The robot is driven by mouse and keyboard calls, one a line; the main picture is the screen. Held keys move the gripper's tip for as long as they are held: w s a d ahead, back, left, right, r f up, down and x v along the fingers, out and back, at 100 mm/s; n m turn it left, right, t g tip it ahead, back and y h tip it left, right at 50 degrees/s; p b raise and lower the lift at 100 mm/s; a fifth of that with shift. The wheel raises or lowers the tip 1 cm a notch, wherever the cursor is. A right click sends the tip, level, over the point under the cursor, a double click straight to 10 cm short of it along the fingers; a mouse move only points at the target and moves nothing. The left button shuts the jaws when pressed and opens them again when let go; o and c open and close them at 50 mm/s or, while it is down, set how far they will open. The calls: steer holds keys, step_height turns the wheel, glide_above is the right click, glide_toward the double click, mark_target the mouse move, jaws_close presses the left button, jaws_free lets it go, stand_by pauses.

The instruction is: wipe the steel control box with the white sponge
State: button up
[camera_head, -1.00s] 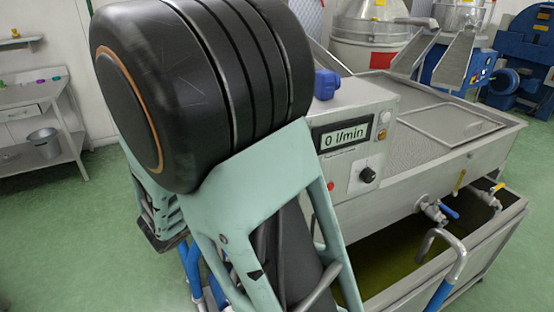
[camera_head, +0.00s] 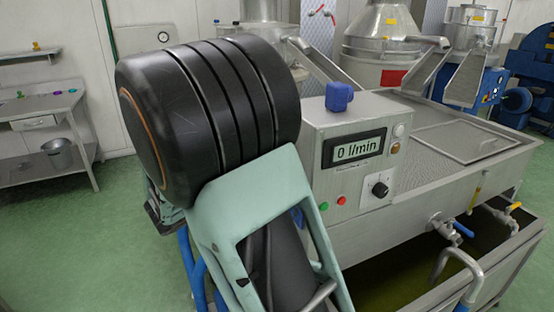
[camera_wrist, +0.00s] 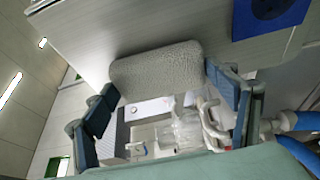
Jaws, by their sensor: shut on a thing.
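The steel control box (camera_head: 315,150) stands at the near left end of a steel machine in the head view. Its front has a display reading "0 l/min", a black knob, and small red and green buttons. In the wrist view, my gripper (camera_wrist: 160,82) is shut on the white sponge (camera_wrist: 152,66), with a blue-grey finger at each end of it. The sponge lies against or very near a grey steel surface (camera_wrist: 125,28), apparently the box; I cannot tell whether they touch. In the head view my arm hides the sponge and most of the gripper.
A blue container (camera_head: 339,97) stands on top of the box; a blue thing (camera_wrist: 268,14) shows in the wrist view. A side table (camera_head: 45,125) with a bucket (camera_head: 58,153) stands at the left. Green floor lies clear between.

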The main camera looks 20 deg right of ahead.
steer(key=w+b, duration=0.1)
steer(key=w, duration=0.2)
steer(key=shift+w, duration=0.4)
steer(key=shift+a+b, duration=0.65)
steer(key=shift+a, duration=2.35)
steer(key=shift+a, duration=0.1)
steer(key=shift+a+b, duration=0.35)
steer(key=shift+a, duration=1.05)
